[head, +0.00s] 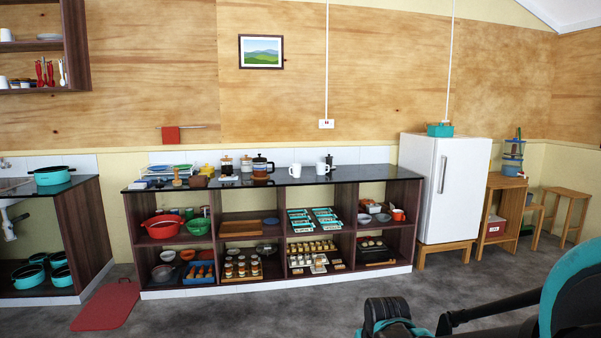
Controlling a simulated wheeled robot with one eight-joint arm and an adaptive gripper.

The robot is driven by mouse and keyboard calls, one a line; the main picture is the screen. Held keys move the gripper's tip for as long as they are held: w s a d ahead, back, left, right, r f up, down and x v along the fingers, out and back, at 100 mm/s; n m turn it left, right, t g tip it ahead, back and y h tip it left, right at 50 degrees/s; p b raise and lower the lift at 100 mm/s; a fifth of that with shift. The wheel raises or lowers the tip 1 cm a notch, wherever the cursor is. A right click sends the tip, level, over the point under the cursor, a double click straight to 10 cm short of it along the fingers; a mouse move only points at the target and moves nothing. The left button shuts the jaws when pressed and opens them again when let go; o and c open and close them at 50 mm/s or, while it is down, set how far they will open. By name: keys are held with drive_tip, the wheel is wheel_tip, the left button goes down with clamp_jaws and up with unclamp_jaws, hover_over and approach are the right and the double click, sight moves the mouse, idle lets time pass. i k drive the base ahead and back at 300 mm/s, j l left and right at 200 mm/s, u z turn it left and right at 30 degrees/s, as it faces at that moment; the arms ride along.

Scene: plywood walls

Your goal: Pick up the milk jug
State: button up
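Two small white vessels stand on the dark countertop (345,178), toward its middle. The left white vessel (295,170) and the right white vessel (321,169) both look like mugs or small jugs. I cannot tell which thing here is the milk jug. Black and teal parts of my arm show at the lower right, far in front of the counter. No gripper fingers can be made out, and nothing held is visible.
A French press (262,167) and a dark pot (329,160) stand near the white vessels. Books and plates crowd the counter's left end. Shelves below hold bowls, trays and jars. A white fridge (445,185) stands right. A red mat (107,305) lies left; grey floor in front is clear.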

sight(321, 167)
drive_tip(key=i+l+z, duration=0.15)
drive_tip(key=i, duration=0.6)
drive_tip(key=i+l+z, duration=0.15)
drive_tip(key=i, duration=0.55)
